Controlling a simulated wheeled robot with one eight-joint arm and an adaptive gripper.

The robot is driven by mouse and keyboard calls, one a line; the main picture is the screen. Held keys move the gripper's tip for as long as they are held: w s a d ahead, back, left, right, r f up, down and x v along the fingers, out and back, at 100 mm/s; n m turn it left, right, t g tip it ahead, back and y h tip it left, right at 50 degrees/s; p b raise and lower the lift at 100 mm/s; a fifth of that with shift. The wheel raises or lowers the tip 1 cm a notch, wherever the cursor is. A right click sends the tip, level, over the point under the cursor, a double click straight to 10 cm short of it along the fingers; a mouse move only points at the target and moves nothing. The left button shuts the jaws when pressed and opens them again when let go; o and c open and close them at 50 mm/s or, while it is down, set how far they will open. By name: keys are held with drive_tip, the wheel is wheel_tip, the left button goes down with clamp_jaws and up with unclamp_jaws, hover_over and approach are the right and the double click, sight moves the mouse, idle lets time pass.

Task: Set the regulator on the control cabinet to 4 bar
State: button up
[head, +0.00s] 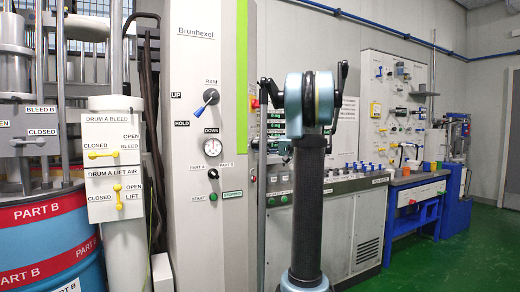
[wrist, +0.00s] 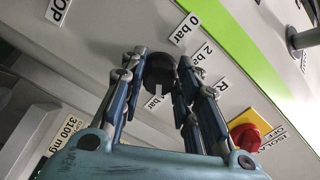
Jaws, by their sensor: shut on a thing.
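The regulator is a dark round knob (wrist: 160,72) on a pale grey panel, in the middle of the wrist view. My gripper (wrist: 163,70) has its two fingers on either side of the knob and is shut on it. Labels around the knob read "0 bar" (wrist: 184,29) and "2 bar" (wrist: 214,57). Another label ending in "bar" (wrist: 153,101) is partly hidden below it, its number unclear. I cannot tell for sure which value the knob points at. In the head view my arm hides the knob and the fingertips are not clearly visible.
A red and yellow isolator switch (wrist: 243,136) sits right of my fingers. Green floor (head: 425,265) is clear at right.

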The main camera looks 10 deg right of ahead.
drive_tip(key=shift+f+n, duration=0.15)
drive_tip(key=shift+n, duration=0.25)
drive_tip(key=o, duration=1)
drive_tip(key=shift+o, duration=0.2)
drive_tip(key=v, duration=1.2)
drive_tip(key=shift+w+d, duration=0.1)
